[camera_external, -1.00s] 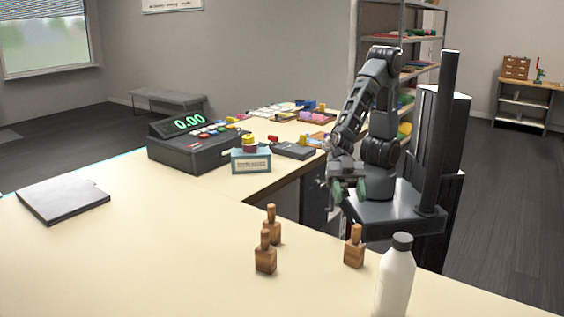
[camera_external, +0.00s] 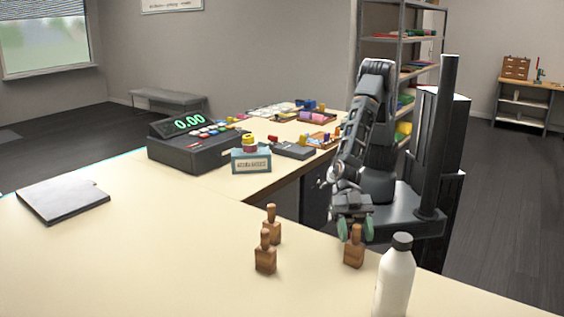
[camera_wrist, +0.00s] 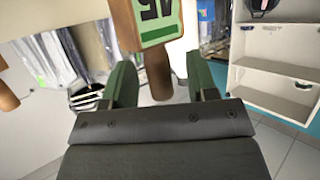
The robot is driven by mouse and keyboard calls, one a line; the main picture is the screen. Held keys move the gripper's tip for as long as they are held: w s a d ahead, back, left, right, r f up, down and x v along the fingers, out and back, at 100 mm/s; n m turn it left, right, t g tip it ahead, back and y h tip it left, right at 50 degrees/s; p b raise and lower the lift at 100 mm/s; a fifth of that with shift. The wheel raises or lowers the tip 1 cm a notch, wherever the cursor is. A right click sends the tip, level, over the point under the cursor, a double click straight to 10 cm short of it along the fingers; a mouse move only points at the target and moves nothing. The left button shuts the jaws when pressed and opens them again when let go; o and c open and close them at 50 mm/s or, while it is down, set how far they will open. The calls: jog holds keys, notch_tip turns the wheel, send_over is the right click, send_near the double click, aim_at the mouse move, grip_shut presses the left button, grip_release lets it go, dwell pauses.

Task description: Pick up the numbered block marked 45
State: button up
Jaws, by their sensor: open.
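Three wooden blocks with peg handles stand upright on the counter: a right one (camera_external: 353,252) and two at the left, a back one (camera_external: 272,229) and a front one (camera_external: 265,258). My gripper (camera_external: 355,229) is open over the right block, its green fingers on either side of the peg. In the wrist view, my gripper (camera_wrist: 161,78) has that block's peg (camera_wrist: 158,75) between its fingers, with no clear contact. The block's green-edged label (camera_wrist: 158,18) appears upside down and cut off by the top edge; its number looks like 45, but I cannot be certain.
A white bottle (camera_external: 395,283) with a dark cap stands right of the right block. A grey folder (camera_external: 63,199) lies at the far left. A register (camera_external: 190,150) and a small box (camera_external: 251,161) stand further back. The counter's left middle is clear.

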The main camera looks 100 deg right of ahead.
jog(key=shift+a+f, duration=0.1)
jog(key=shift+a, duration=0.05)
jog(key=shift+c, duration=0.5)
grip_shut()
